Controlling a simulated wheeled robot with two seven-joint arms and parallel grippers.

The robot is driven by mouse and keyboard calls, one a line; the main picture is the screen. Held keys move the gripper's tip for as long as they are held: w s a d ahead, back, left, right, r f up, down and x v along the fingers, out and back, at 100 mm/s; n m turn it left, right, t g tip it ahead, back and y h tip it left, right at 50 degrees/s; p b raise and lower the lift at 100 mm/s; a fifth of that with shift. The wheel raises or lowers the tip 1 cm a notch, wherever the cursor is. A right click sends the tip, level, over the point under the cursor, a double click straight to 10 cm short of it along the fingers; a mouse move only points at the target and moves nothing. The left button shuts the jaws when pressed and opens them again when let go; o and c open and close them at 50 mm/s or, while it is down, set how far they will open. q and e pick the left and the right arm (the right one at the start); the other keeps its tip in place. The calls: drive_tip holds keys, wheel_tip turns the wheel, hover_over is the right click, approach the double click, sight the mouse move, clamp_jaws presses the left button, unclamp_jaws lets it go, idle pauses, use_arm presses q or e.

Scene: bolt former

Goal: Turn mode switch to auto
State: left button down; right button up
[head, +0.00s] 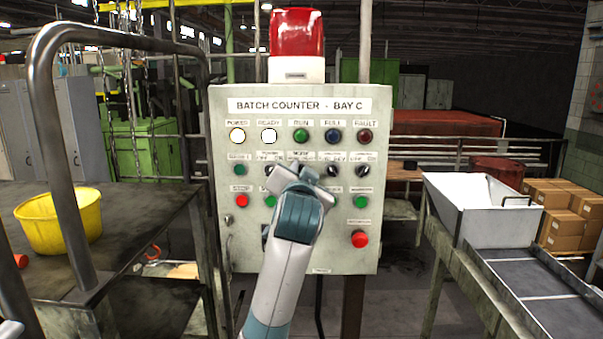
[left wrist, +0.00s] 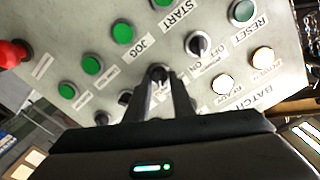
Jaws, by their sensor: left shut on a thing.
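The grey control panel (head: 220,105) titled "Batch Counter - Bay C" stands upright in front of me. My left gripper (head: 306,172) reaches up to the middle of its row of black selector switches. In the left wrist view the left gripper (left wrist: 160,84) is shut on a dark selector knob (left wrist: 158,71), with a finger on each side. This is the mode switch, under a partly covered label reading "MODE" in the head view. The gripper hides its pointer, so I cannot tell its setting. My right gripper is not in view.
Other black selectors, such as the off/on switch (left wrist: 197,43), sit close beside the held knob. A red button (head: 359,239) is at the panel's lower right. A cart with a yellow bucket (head: 62,222) stands left; a white hopper (head: 482,212) stands right.

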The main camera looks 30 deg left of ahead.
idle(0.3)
use_arm(q)
drive_tip(key=c, duration=1.5)
unclamp_jaws()
drive_tip(key=shift+c, duration=0.2)
drive_tip(key=shift+s+d, duration=0.1)
drive_tip(key=b+v, duration=1.2)
drive_tip(key=v, duration=0.5)
drive_tip(key=shift+s+f, duration=0.1)
drive_tip(key=shift+s, duration=0.05)
